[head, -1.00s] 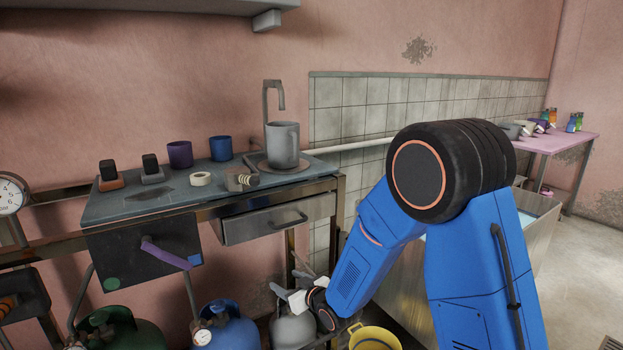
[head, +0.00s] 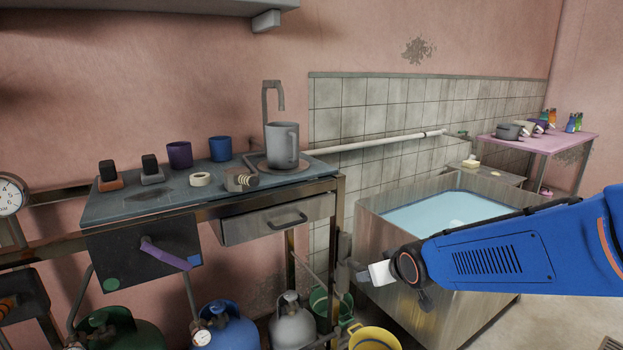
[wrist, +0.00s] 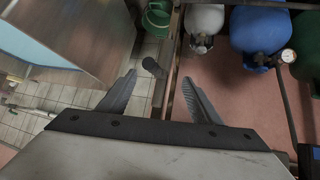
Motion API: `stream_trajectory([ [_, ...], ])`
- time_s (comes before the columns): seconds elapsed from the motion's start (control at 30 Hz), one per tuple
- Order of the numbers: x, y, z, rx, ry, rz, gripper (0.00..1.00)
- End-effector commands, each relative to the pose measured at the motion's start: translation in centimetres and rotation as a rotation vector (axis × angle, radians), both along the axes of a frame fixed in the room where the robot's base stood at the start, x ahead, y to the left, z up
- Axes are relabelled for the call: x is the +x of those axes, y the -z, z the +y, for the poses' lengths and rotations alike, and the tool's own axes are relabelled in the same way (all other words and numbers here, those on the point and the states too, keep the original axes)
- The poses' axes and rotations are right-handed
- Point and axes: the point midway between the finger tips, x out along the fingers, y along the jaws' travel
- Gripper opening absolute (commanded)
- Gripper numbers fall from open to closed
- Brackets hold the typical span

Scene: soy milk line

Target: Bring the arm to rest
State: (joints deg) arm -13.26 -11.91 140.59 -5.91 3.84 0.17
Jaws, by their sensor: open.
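My arm (head: 500,255) reaches in from the right edge of the head view, in front of the metal basin. My gripper (head: 350,272) is at its left end, close to the right leg of the workbench. In the wrist view my gripper (wrist: 160,95) has its two dark fingers spread apart. Nothing is held between them. A dark rounded piece shows beyond the gap, and I cannot tell what it is.
The workbench (head: 160,203) carries a grey pitcher (head: 282,146) and cups. Gas cylinders (head: 293,322), a green bucket (head: 320,305) and a yellow bucket (head: 372,338) stand low near my gripper. The metal basin (head: 375,232) holds pale liquid. A pink table (head: 550,142) stands behind.

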Motion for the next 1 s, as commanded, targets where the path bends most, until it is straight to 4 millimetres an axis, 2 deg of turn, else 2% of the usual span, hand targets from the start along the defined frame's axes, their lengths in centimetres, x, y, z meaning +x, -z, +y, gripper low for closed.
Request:
stream_trajectory([
  [0.2,-6.0,-1.9,-4.5,-0.010,0.088,0.092,0.58],
  [0.5,-15.5,-3.2,-9.0,-0.009,0.195,0.234,0.58],
  [0.8,-25.0,-3.4,-11.3,0.007,0.278,0.366,0.58],
  [0.9,-27.1,-3.3,-11.6,0.010,0.292,0.395,0.58],
  [1.0,-28.2,-3.2,-11.7,0.013,0.300,0.413,0.58],
])
